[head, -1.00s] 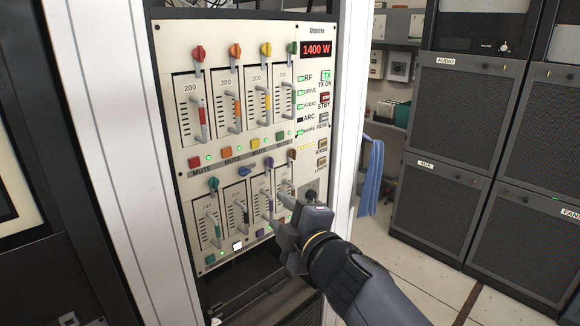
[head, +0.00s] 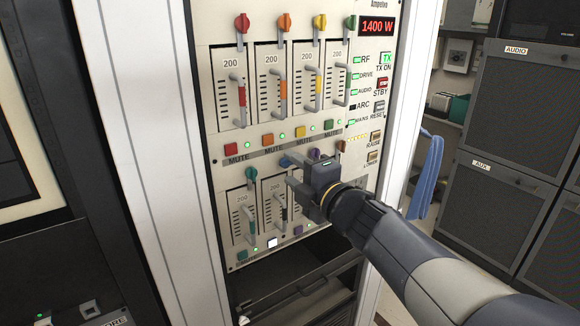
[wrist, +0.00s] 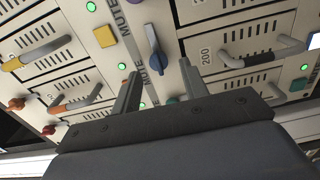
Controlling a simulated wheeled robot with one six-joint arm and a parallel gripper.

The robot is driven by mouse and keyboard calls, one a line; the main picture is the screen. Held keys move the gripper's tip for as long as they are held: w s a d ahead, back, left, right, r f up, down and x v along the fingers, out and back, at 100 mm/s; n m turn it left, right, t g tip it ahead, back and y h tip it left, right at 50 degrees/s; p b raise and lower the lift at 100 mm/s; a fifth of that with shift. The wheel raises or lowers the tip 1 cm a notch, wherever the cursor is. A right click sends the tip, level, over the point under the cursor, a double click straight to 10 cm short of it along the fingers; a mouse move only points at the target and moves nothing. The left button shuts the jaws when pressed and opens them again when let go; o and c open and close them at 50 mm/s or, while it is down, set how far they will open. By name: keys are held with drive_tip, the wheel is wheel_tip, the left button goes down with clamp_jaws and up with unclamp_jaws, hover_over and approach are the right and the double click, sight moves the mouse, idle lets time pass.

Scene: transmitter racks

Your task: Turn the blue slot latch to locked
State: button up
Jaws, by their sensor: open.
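The blue slot latch (head: 286,161) is at the top of the second slot in the rack's lower row. Its knob lies sideways, while the neighbouring teal latch (head: 250,173) hangs upright. In the wrist view the blue latch (wrist: 155,50) appears just beyond and between my fingertips. My gripper (head: 291,172) is open and empty, close in front of the panel at this latch. In the wrist view its two fingers (wrist: 160,72) stand apart on either side of the latch's near end. I cannot tell whether either finger touches it. My gripper partly hides the lower row's right slots.
Slot handles such as the black one (head: 283,207) stick out below. A row of mute buttons (head: 268,140) with green lamps sits just above. The upper row has red, orange, yellow and green latches. A blue cloth (head: 428,170) hangs right of the rack.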

drive_tip(key=shift+x, duration=1.05)
drive_tip(key=shift+c, duration=0.3)
clamp_jaws()
